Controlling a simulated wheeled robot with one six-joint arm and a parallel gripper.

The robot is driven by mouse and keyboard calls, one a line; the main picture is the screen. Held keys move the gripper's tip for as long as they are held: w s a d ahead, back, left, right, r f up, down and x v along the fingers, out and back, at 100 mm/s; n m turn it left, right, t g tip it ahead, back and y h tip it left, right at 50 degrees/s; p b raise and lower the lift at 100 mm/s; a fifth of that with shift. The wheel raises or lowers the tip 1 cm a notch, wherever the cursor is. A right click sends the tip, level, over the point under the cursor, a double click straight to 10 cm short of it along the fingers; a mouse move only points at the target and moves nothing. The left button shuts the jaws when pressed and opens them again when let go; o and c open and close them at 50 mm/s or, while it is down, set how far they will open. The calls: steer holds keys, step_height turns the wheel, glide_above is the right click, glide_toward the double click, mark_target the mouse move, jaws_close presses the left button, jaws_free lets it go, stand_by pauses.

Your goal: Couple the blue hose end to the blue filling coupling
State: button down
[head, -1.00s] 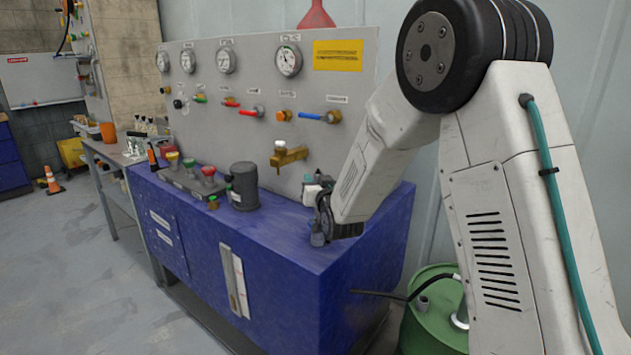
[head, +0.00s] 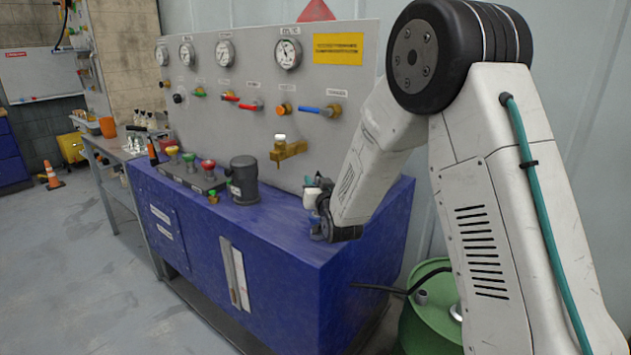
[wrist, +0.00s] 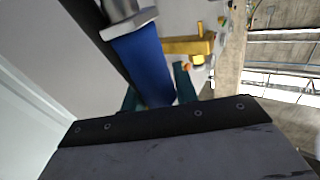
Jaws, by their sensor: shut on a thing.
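My gripper (head: 318,222) is low over the right end of the blue bench, in front of the gauge panel. In the wrist view its teal fingers (wrist: 158,98) are shut on a blue sleeve, the blue hose end (wrist: 146,62). A silver metal collar (wrist: 122,18) sits at the sleeve's far end, cut off by the top edge. I cannot tell whether that collar is touching anything. The blue filling coupling cannot be made out surely in either view.
A brass tap (head: 287,150) sticks out of the panel (head: 235,125) and also shows beside the sleeve in the wrist view (wrist: 188,46). A blue-handled valve (head: 315,110) is above. A dark cylinder (head: 244,180) stands on the bench (head: 270,245). A green drum (head: 425,325) is at right.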

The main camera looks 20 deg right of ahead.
steer(key=shift+f, duration=1.05)
steer(key=c, duration=1)
jaws_free()
steer(key=s, duration=0.8)
steer(key=shift+f, duration=0.25)
